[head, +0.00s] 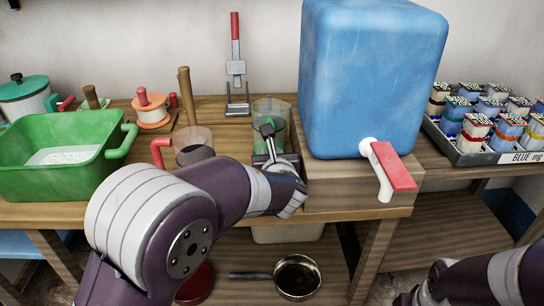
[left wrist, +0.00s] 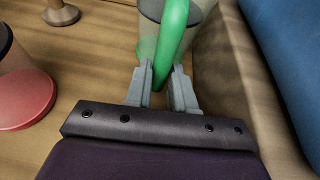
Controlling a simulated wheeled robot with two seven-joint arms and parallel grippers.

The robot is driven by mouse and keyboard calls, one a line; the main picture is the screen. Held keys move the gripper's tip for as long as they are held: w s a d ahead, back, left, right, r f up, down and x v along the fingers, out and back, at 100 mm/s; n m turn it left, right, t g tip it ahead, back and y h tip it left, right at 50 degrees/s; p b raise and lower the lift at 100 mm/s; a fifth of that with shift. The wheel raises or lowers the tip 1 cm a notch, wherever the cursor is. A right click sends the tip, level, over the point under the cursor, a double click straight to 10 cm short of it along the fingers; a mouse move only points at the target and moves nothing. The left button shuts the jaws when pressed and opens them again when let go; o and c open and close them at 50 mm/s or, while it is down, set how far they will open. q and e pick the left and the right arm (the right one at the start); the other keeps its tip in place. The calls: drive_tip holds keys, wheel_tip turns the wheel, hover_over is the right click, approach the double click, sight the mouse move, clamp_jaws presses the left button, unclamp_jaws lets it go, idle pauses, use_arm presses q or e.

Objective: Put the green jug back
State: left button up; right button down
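The green jug (head: 272,112), see-through, is at the back of the wooden counter, just left of the blue water tank. My left gripper (head: 270,150) is at its near side. In the left wrist view the jug's green handle (left wrist: 172,50) runs down between the two grey fingers (left wrist: 162,88). The fingers lie close on both sides of it and look shut on it. The jug's base is hidden behind my gripper in the head view, so I cannot tell whether it touches the counter. My right arm shows at the lower right; its fingers are out of view.
The blue tank (head: 370,70) with a red-handled tap (head: 392,168) stands close right. A red-handled jug (head: 192,145), a green basin (head: 55,150) and a pink-and-orange spool (head: 152,108) are left. A metal stand (head: 236,75) is behind. A tray of tins (head: 480,150) is far right.

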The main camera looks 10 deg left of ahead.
use_arm(q)
drive_tip(key=shift+o, duration=1.2)
drive_tip(key=shift+r, duration=0.1)
drive_tip(key=shift+r+p, duration=0.3)
drive_tip(key=p+v, duration=0.2)
drive_tip(key=v, duration=1)
drive_tip(key=shift+f, duration=0.15)
